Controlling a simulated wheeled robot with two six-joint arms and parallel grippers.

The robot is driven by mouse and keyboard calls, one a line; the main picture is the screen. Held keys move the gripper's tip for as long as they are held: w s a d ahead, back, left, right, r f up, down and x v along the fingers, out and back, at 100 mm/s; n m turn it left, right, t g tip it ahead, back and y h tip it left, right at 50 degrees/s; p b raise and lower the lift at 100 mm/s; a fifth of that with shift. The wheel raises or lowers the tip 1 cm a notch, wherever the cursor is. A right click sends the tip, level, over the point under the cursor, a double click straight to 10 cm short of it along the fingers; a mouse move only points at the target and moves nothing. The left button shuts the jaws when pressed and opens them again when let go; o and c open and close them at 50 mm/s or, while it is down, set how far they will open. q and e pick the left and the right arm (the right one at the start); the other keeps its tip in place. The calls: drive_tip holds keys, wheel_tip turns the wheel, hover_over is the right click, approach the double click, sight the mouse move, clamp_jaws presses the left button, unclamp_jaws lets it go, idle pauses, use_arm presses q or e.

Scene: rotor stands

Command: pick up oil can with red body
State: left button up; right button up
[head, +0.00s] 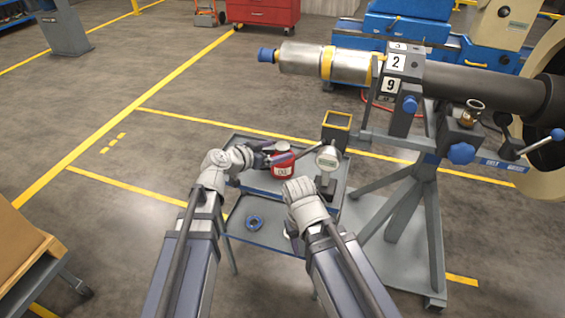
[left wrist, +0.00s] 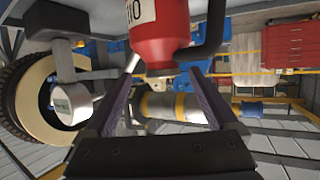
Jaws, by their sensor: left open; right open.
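The oil can with the red body (head: 283,170) stands on the upper shelf of the small grey cart, with a white label on its front and a spout rising to the right. My left gripper (head: 278,155) is open at the can, its fingers on either side of it or just short of it; I cannot tell if they touch. In the left wrist view the red can (left wrist: 165,30) fills the top middle, beyond the open fingers (left wrist: 160,75).
A dial gauge (head: 327,158) stands just right of the can, with a yellow-rimmed open box (head: 337,125) behind. A blue ring (head: 255,222) lies on the cart's lower shelf (head: 275,238). The rotor stand (head: 405,205) blocks the right. Floor left of the cart is clear.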

use_arm(q)
drive_tip(key=b+x, duration=0.1)
drive_tip(key=x, duration=0.3)
drive_tip(key=shift+w+a+f, duration=0.15)
drive_tip(key=shift+w, duration=0.05)
drive_tip(key=shift+s, duration=0.1)
clamp_jaws()
idle(0.4)
